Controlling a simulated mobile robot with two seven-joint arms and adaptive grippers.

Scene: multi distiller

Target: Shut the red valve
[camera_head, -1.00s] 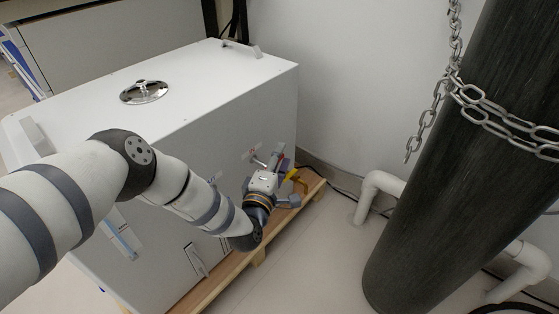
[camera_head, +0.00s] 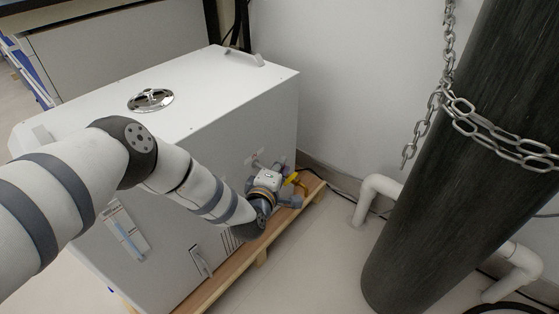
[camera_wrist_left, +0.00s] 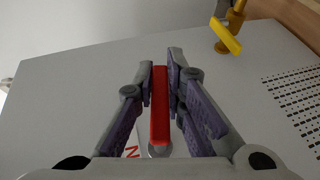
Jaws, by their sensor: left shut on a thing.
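The red valve's handle (camera_wrist_left: 160,105) is a long flat red bar in the left wrist view. It lies lengthwise between the two fingers of my left gripper (camera_wrist_left: 161,72), which is shut on it. A grey stem end shows under the near end of the handle. In the head view my left gripper (camera_head: 284,182) is at the lower far side of the white distiller cabinet (camera_head: 225,125), and the red handle is hidden there. A yellow valve (camera_wrist_left: 226,36) is apart from the fingers at the upper right in the wrist view. My right gripper is not in view.
The cabinet stands on a wooden pallet (camera_head: 262,257). A dark cylinder (camera_head: 440,200) with a chain (camera_head: 500,142) stands at the right. White pipes (camera_head: 368,195) run along the wall behind it. Clear floor lies between the pallet and the cylinder.

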